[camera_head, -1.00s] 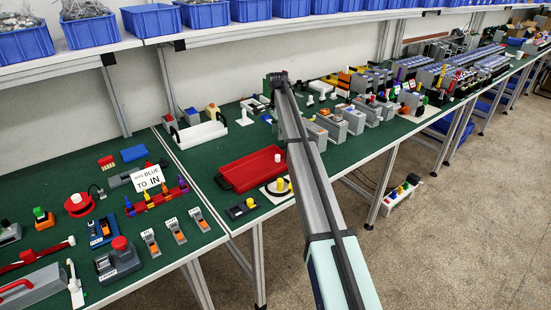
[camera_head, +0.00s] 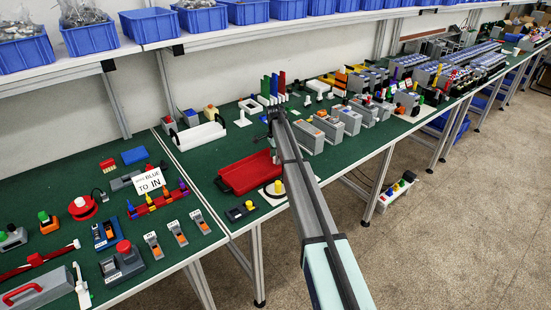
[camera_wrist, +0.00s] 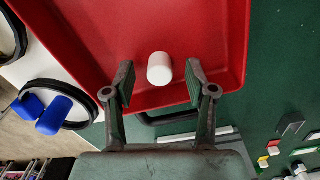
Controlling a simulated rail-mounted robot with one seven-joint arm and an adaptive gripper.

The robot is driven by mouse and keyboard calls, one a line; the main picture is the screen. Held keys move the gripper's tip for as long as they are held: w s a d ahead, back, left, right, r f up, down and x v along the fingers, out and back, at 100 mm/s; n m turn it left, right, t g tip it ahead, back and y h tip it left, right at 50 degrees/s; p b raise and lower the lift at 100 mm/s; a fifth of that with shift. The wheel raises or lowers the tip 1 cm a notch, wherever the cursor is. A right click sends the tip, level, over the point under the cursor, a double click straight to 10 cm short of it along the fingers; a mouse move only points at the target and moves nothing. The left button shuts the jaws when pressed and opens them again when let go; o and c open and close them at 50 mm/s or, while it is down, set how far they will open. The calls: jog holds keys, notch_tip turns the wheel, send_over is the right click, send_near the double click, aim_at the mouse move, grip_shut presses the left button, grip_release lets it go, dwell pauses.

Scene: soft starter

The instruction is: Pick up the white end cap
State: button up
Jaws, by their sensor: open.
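The white end cap (camera_wrist: 159,69) is a short, smooth white cylinder in the red tray (camera_wrist: 90,30), near one wall in the wrist view. My gripper (camera_wrist: 161,82) is open, with one dark finger on each side of the cap. Gaps show between the cap and both fingers, so it is not gripped. In the head view the red tray (camera_head: 236,178) lies on the green bench, left of my arm. There the cap is hidden, apparently behind my arm, and my fingertips cannot be made out clearly.
A white plate with a yellow knob (camera_head: 278,187) sits close in front of the tray. A white box with black rings (camera_head: 199,137) stands behind it to the left. Grey modules (camera_head: 308,137) stand to the right. In the wrist view a blue part (camera_wrist: 52,115) lies left of my gripper.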

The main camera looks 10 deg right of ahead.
jog(key=shift+f, duration=0.4)
jog(key=c, duration=0.9)
jog(key=shift+r, duration=0.1)
